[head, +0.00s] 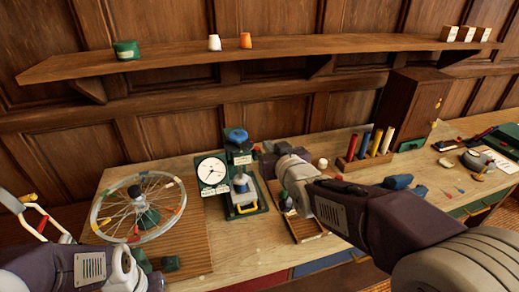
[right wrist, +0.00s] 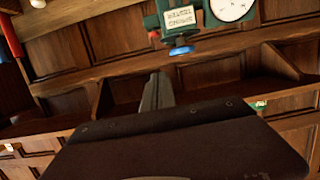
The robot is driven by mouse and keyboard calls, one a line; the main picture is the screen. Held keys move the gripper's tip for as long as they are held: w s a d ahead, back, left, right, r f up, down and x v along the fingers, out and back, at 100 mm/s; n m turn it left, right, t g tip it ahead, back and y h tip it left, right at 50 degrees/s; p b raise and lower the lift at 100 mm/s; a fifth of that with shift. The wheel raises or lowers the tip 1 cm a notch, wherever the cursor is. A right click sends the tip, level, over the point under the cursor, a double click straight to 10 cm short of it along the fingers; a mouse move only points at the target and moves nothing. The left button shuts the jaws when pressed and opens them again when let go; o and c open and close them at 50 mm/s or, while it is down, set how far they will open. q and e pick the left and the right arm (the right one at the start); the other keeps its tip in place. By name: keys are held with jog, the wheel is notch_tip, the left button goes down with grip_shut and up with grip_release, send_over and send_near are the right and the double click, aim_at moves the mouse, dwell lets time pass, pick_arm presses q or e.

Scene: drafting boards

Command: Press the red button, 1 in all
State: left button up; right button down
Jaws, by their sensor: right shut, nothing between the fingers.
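I cannot pick out a red button for certain. A green press-like device (head: 240,180) with a blue top knob and a white dial gauge (head: 211,172) stands mid-bench in the head view. In the right wrist view the green device (right wrist: 190,22) shows upside down at the top, with a blue knob and a small red part beside its label. My right gripper (head: 266,150) is shut and empty, just right of the device's upper part. Its fingers (right wrist: 155,92) point toward the device. My left arm enters at bottom left; its gripper's fingers are not clear.
A spoked wheel (head: 101,217) lies left of the gauge. A shallow wooden tray (head: 304,228) is below my right arm. Coloured cylinders in a rack (head: 361,164) and a wooden cabinet (head: 409,100) stand at right. A shelf (head: 330,44) spans the wall above.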

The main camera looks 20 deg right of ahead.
jog(key=p, duration=0.2)
send_over(257, 150)
jog(key=s, duration=0.1)
notch_tip(257, 150, down, 2)
jog(key=f, duration=0.1)
jog(key=shift+s+d+f, duration=0.1)
jog(key=shift+s+f, duration=0.05)
jog(key=shift+f, duration=0.75)
jog(key=shift+s+d+f, duration=0.1)
jog(key=shift+f, duration=0.8)
